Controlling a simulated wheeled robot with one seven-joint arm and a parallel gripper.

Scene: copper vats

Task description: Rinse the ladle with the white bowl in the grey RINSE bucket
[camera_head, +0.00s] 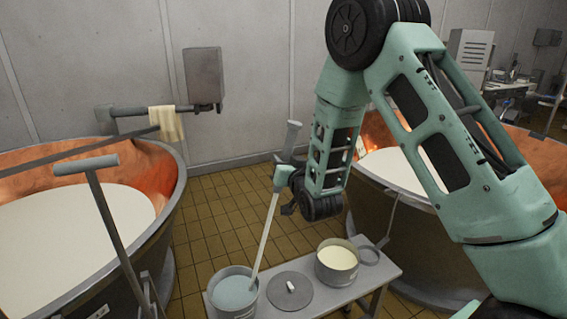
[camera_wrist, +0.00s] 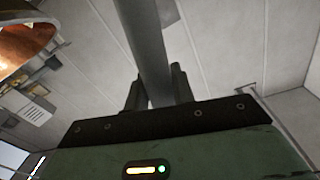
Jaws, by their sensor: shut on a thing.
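My gripper (camera_head: 284,176) is shut on the grey handle of the ladle (camera_head: 265,236), above the bench. In the wrist view the handle (camera_wrist: 147,45) passes between the two dark fingers (camera_wrist: 158,92). The ladle hangs slightly tilted, its top end up and its lower shaft reaching down into the grey bucket (camera_head: 236,311) at the right side of its opening. The bucket holds pale blue water (camera_head: 232,290). The ladle's white bowl is not visible; the lower end is hidden in the bucket. The writing on the bucket is too small to read.
The bench (camera_head: 334,299) also bears a round grey lid (camera_head: 273,292) with a pale knob and a pot (camera_head: 337,279) of cream-coloured liquid. Large copper vats of white liquid stand left (camera_head: 165,205) and right (camera_head: 400,205). A cloth (camera_head: 166,123) hangs on a bar at the left vat.

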